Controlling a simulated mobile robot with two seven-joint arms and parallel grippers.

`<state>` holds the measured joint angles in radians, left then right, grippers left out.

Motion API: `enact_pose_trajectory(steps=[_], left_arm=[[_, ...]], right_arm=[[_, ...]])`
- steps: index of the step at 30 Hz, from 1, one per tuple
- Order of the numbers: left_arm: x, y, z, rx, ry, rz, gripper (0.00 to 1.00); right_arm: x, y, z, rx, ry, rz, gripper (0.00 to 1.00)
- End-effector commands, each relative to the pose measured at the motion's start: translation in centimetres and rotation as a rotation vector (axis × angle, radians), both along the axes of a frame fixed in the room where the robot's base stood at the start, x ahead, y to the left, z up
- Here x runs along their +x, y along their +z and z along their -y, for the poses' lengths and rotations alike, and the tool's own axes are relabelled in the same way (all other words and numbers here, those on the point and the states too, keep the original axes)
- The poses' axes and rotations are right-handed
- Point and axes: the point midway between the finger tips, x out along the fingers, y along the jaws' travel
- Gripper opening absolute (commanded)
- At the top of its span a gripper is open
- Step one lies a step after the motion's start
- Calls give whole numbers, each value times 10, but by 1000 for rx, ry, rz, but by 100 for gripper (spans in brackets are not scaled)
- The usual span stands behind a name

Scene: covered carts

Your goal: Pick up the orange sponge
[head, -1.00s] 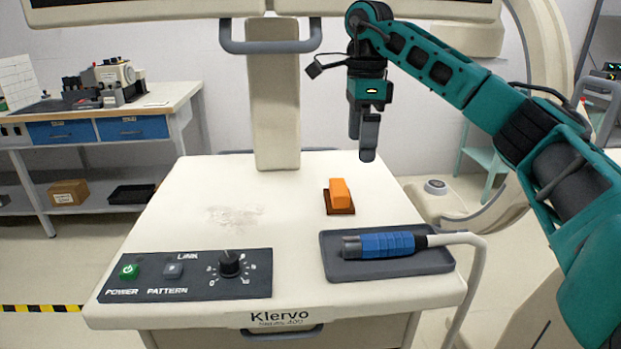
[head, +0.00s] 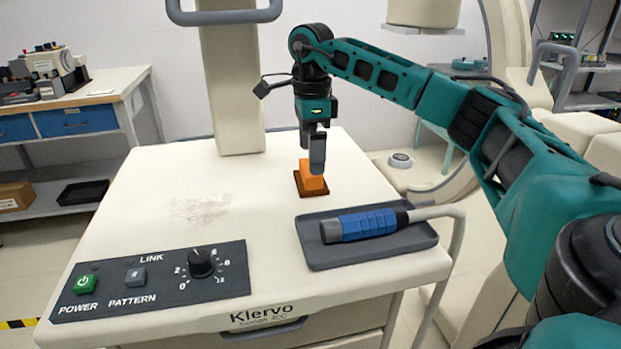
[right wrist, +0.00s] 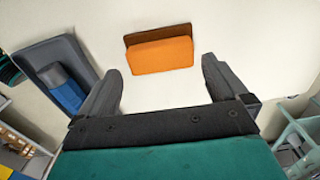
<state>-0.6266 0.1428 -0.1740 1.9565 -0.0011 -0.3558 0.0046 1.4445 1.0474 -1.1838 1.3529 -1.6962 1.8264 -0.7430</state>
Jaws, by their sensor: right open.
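The orange sponge (head: 311,178) is a small block on a dark brown pad (head: 300,189) on the white cart top. My right gripper (head: 317,152) hangs pointing down, above and close to the sponge, and hides part of its upper right side. In the right wrist view the sponge (right wrist: 161,55) lies ahead of the two open fingers, roughly centred between them, with the brown pad (right wrist: 140,38) behind it. The fingers (right wrist: 162,88) are apart and empty. My left gripper is not in view.
A grey tray (head: 318,258) holding a blue-gripped handpiece (head: 368,224) with a cable stands in front of the sponge. A control panel (head: 150,281) is at the front left. A white column (head: 233,90) rises at the back. The cart's left top is clear apart from a faint smudge (head: 198,208).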

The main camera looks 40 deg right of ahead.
Motion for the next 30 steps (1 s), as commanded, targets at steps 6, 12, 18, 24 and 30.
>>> enact_pose_trajectory(steps=[6, 12, 18, 24, 30], left_arm=[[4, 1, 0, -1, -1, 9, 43], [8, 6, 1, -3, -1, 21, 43], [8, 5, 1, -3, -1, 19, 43], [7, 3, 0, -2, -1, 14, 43], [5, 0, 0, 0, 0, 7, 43]], right_arm=[[0, -33, -1, -1, 0, -3, 100], [0, -39, -1, 0, 0, 0, 100], [0, -38, -1, 1, 0, -1, 91], [0, -38, -1, 1, 0, -1, 72], [1, -38, -1, 0, 0, 0, 59]])
